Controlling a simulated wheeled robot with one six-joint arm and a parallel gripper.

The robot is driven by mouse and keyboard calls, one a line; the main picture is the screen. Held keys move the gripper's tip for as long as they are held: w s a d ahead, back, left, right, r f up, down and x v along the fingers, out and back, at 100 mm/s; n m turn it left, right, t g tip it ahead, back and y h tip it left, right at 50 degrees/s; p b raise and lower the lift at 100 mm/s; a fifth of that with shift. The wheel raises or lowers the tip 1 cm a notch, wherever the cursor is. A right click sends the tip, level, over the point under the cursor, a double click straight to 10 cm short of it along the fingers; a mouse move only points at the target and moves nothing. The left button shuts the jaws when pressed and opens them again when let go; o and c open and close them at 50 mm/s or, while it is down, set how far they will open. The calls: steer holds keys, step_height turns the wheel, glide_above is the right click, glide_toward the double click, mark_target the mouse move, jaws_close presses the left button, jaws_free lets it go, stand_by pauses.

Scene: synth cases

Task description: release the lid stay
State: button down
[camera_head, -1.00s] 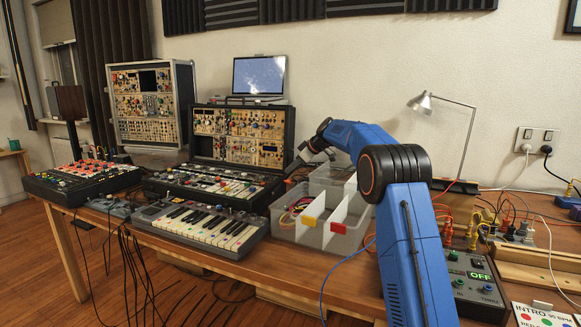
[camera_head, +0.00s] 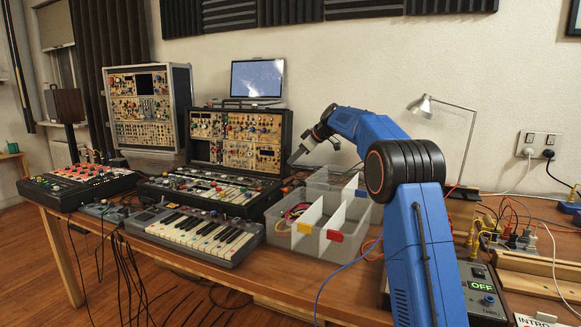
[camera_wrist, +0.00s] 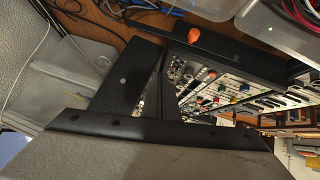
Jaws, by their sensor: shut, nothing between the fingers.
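The open black synth case has its lid (camera_head: 200,138), filled with modules, standing up behind its base (camera_head: 205,187). My gripper (camera_head: 293,158) is beside the right end of the case, near where lid and base meet. In the wrist view my gripper (camera_wrist: 163,52) is shut, its black fingers together and empty. Beyond them is the black side wall of the case (camera_wrist: 232,62), with an orange knob (camera_wrist: 193,35) at its edge. It lies just past the fingertips, apart from them. I cannot tell whether this knob belongs to the lid stay; no stay bar shows clearly.
A clear divided bin (camera_head: 300,240) with cables stands right of the case. A keyboard (camera_head: 195,232) lies in front, and a taller synth rack (camera_head: 150,105) stands behind left. A lamp (camera_head: 423,105) and a laptop (camera_head: 258,78) are at the back.

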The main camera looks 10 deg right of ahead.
steer(key=v, duration=0.6)
steer(key=shift+w+d+r, duration=0.15)
steer(key=shift+w+d, duration=0.15)
steer(key=shift+d, duration=0.2)
steer(key=shift+s, duration=0.1)
steer(key=s+a+f+m+h, duration=0.1)
steer(key=s+m, duration=0.1)
steer(key=s, duration=1)
steer(key=s+a+m+g+h, duration=0.1)
steer(key=s+m, duration=0.1)
steer(key=s, duration=1)
steer(key=s+a+f+m+h, duration=0.1)
steer(key=s+m, duration=0.1)
steer(key=s, duration=0.9)
steer(key=s+f+m+h, duration=0.1)
steer(key=s+f+m, duration=0.1)
steer(key=s+f, duration=0.5)
steer(key=s+d+f+m+h, duration=0.1)
steer(key=s+f, duration=0.6)
steer(key=s, duration=0.8)
steer(key=s+d+f+m+g+h, duration=0.1)
steer(key=s+f+m, duration=0.1)
steer(key=s+f, duration=0.5)
steer(key=s, duration=0.4)
steer(key=shift+s+d+m, duration=0.2)
steer(key=shift+s+m, duration=0.15)
steer(key=shift+m, duration=0.05)
steer(key=c, duration=2.5)
jaws_free()
steer(key=shift+r, duration=0.1)
